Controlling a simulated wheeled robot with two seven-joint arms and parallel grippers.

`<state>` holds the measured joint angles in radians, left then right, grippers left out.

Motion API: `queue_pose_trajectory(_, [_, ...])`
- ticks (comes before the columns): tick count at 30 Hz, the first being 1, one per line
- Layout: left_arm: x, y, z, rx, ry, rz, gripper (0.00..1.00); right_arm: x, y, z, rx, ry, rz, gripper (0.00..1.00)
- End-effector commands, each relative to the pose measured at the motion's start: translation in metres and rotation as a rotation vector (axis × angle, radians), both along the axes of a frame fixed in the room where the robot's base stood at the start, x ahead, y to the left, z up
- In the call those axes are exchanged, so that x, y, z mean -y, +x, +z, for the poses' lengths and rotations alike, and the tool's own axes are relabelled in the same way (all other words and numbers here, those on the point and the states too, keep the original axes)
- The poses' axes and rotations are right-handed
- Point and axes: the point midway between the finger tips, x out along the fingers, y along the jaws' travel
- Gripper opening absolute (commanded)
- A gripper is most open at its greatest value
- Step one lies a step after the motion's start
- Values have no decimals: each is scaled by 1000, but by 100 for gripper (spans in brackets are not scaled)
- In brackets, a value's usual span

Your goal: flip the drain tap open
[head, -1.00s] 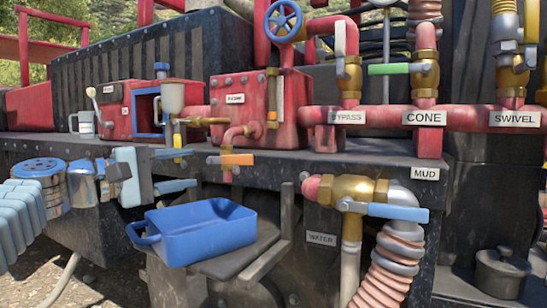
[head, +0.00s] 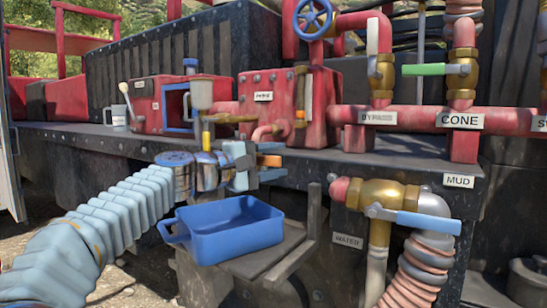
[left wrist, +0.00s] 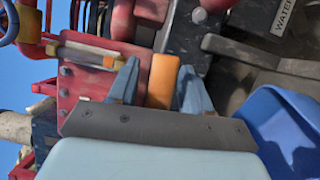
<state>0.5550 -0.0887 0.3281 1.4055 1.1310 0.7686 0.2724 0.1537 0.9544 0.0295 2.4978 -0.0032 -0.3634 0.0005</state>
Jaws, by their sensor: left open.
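The drain tap has an orange handle (head: 268,160) and sits under the red tank (head: 283,98). In the head view my left gripper (head: 262,168) is at the handle and hides part of it. In the left wrist view the orange handle (left wrist: 162,80) shows between the two blue-grey fingers of the left gripper (left wrist: 158,77). The fingers are apart, one on each side of it in the picture. I cannot tell whether they touch it. My right gripper is not in view.
A blue tray (head: 230,232) stands below my left gripper on a dark ledge. A brass valve with a blue lever (head: 415,222) is to the right, above a ribbed hose. A grey mug (head: 118,116) stands on the bench at left.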

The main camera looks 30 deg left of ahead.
Motion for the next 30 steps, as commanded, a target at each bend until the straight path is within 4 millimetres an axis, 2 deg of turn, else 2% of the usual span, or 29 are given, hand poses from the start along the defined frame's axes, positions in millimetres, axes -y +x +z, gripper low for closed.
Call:
queue_pose_trajectory(6, [0, 0, 0, 0, 0, 0, 49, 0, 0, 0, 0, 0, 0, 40])
queue_pose_trajectory(16, [0, 0, 0, 0, 0, 0, 0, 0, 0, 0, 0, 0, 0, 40])
queue_pose_trajectory(30, [0, 0, 3, -2, -39, 0, 0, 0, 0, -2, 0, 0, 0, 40])
